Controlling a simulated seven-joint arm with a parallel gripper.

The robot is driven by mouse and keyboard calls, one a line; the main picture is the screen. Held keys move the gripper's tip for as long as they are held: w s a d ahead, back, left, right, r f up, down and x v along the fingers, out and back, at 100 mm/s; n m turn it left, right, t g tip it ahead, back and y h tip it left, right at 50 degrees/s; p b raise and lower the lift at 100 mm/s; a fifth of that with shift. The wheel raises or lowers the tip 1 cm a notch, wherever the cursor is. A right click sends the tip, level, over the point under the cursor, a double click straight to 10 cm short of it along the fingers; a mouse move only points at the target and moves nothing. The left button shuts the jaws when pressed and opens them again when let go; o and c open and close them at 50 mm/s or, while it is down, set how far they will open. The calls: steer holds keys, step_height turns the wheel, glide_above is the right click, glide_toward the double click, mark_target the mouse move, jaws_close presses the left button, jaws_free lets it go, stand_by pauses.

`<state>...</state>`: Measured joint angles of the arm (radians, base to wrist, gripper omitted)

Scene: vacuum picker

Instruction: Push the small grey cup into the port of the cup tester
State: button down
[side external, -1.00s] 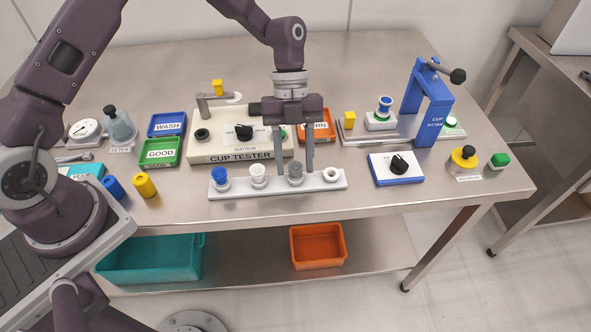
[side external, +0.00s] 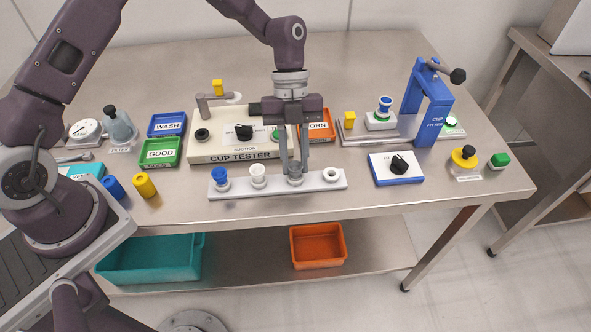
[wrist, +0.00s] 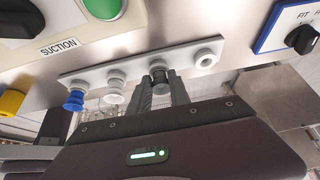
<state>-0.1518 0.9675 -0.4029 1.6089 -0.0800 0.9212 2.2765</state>
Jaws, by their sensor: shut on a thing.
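The small grey cup (side external: 295,179) sits on a white rack (side external: 240,189) at the front of the table, between a white cup and an empty ring. My gripper (side external: 294,168) points down over the rack and is shut on the grey cup. In the wrist view the dark grey cup (wrist: 158,72) shows between the two fingertips. The cup tester (side external: 215,147) is a cream box behind the rack.
A blue cup (side external: 220,178) and a white cup (side external: 258,175) stand on the rack left of my gripper. The green GOOD tray (side external: 160,152) and blue WASH tray (side external: 166,124) lie left of the tester. A blue dial box (side external: 396,180) and the blue cup fitter (side external: 430,110) are at right.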

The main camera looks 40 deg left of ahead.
steer(key=shift+r, duration=2.5)
steer(key=s+a+r, duration=0.2)
steer(key=a+r, duration=0.1)
steer(key=a, duration=0.9)
steer(key=s+a+r, duration=0.2)
steer(key=s+a, duration=0.1)
steer(key=a, duration=0.8)
steer(key=shift+a+f, duration=0.15)
steer(key=shift+f, duration=2.7)
steer(key=c, duration=2)
jaws_free()
steer(key=shift+c, duration=0.2)
jaws_close()
